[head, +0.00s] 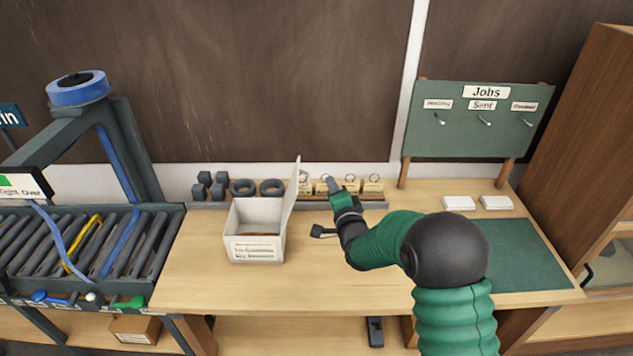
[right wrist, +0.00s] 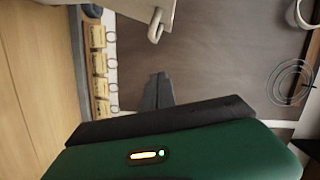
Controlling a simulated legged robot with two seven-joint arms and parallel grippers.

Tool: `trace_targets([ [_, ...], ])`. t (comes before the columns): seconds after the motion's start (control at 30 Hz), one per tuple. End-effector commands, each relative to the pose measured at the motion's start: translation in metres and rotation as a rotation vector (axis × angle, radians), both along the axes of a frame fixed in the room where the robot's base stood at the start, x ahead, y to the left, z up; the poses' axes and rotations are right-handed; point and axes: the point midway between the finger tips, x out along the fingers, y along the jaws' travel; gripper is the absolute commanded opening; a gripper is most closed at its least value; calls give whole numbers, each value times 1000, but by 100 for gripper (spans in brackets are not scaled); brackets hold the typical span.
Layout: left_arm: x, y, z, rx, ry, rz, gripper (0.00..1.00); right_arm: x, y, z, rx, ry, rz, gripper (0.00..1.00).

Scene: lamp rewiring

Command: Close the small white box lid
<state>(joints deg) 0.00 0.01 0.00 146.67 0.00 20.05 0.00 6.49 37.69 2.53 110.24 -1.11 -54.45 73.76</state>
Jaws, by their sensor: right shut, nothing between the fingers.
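The small white box (head: 258,233) stands on the workbench left of centre, with a printed label on its front. Its lid (head: 293,192) is open and stands nearly upright, hinged on the right side of the box. My right gripper (head: 334,185) is shut and empty, to the right of the lid and apart from it, above the back of the bench. In the right wrist view the shut fingers (right wrist: 158,90) show against the dark wall. My left gripper is not in view.
Tags with rings (head: 373,184) and dark rings (head: 272,187) sit along the bench's back rail. A roller conveyor (head: 80,240) with a blue-strapped frame is at left. A green board (head: 478,125) stands behind a green mat (head: 515,254) at right. The bench front is clear.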

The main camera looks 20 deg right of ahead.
Motion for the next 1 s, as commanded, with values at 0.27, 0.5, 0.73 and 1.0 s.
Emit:
trace_targets([
  [0.27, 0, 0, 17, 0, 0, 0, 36, 24, 29, -7, -1, 1, 2, 0],
  [0.5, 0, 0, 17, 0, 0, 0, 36, 26, 36, -12, -2, 0, -1, 0],
  [0.73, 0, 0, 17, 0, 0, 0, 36, 26, 36, -11, -2, 0, 0, 0],
  [1.0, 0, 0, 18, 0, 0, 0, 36, 29, 44, -5, -51, 13, 2, 0],
])
